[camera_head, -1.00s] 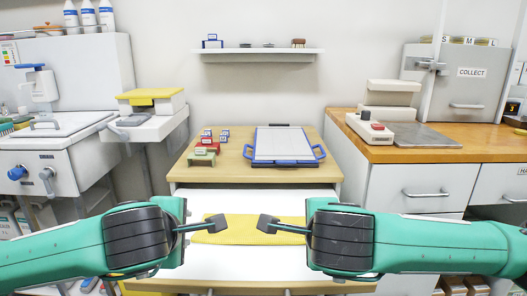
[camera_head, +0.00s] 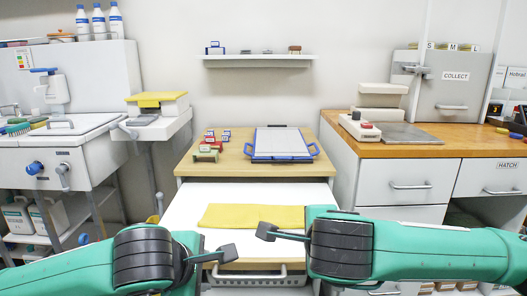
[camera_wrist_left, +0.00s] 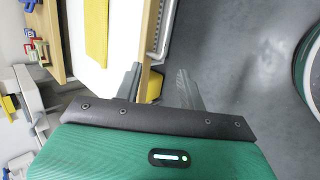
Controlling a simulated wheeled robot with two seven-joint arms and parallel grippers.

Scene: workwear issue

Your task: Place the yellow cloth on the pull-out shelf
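The yellow cloth (camera_head: 250,216) lies flat on the white pull-out shelf (camera_head: 183,210), below the wooden desk top. It also shows as a yellow strip in the left wrist view (camera_wrist_left: 96,30). My left gripper (camera_head: 222,254) is in front of the cloth, near the shelf's front edge, apart from the cloth. In the left wrist view its two fingers (camera_wrist_left: 160,88) stand apart with nothing held between them. My right gripper (camera_head: 267,231) is near the cloth's right front corner in the picture; its finger gap is hidden, and no cloth hangs from it.
A wire basket (camera_head: 257,280) is below the shelf. A sink unit (camera_head: 45,160) stands left, a wooden counter (camera_head: 440,148) right. The shelf around the cloth is clear.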

